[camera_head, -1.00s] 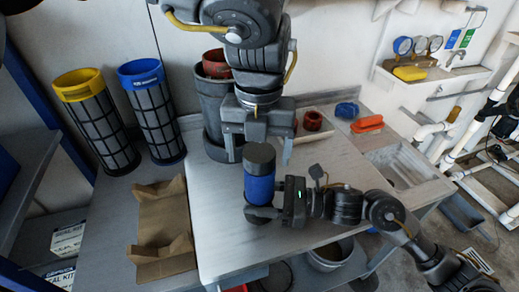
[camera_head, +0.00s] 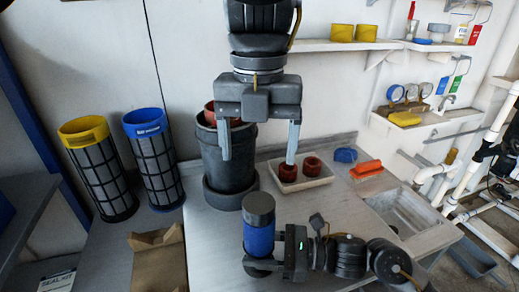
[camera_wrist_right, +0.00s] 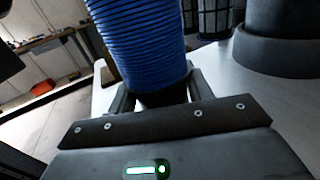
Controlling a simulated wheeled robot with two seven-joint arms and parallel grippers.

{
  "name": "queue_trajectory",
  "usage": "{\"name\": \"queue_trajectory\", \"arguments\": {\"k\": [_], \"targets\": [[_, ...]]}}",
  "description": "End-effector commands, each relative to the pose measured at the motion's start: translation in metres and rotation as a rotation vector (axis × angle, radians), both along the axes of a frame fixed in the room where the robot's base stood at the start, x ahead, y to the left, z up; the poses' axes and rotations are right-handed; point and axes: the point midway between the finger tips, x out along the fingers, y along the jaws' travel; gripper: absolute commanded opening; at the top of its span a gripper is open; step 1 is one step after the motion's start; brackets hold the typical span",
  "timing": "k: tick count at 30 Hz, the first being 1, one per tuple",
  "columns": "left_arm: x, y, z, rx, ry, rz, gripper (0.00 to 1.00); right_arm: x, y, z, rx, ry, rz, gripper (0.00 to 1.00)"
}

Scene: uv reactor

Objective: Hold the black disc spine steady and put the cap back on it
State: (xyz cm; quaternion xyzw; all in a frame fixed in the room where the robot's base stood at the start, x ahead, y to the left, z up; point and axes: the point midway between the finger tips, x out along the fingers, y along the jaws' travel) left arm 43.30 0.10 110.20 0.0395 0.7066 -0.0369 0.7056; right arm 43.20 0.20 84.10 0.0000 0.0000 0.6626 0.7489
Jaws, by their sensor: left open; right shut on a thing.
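A blue cylinder (camera_head: 259,238) stands upright on the bench, with a dark grey cap-like piece (camera_head: 258,203) sitting level on its top. In the right wrist view the blue part (camera_wrist_right: 145,40) is finely ribbed, like stacked discs, above a black lower end (camera_wrist_right: 163,95). My right gripper (camera_head: 262,264) is shut on that lower end from the right. Any spine inside the blue stack is hidden. My left gripper (camera_head: 259,157) is open and empty, pointing down above and apart from the dark top, its fingers wider than it in the picture.
A large grey canister (camera_head: 228,160) stands behind my left gripper. Red rings (camera_head: 287,171) sit in a white tray (camera_head: 318,180). Yellow-topped (camera_head: 85,131) and blue-topped (camera_head: 143,123) filter baskets stand left. An orange item (camera_head: 367,169) lies near the sink. The bench front is clear.

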Motion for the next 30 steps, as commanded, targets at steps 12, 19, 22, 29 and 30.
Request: {"name": "queue_trajectory", "arguments": {"k": [12, 19, 22, 29, 30], "targets": [[0.0, 0.0, 0.0, 0.0, 0.0, 0.0, 0.79, 0.0, 0.0, 0.0, 0.0, 0.0, 0.0, 0.76], [0.0, 0.0, -0.002, 0.0, 0.0, 0.0, 0.79, 0.0, -0.005, -0.001, 0.0, 0.0, -0.001, 0.76], [0.0, 0.0, -0.005, 0.0, 0.0, 0.0, 0.79, -0.001, -0.018, -0.002, -0.002, 0.0, -0.003, 0.76], [0.0, 0.0, -0.015, 0.0, 0.0, 0.0, 0.79, -0.007, -0.062, -0.004, -0.004, -0.001, -0.002, 0.76], [0.0, 0.0, -0.016, 0.0, 0.0, 0.0, 0.79, -0.007, -0.069, -0.004, -0.004, 0.0, -0.003, 0.76]]}}
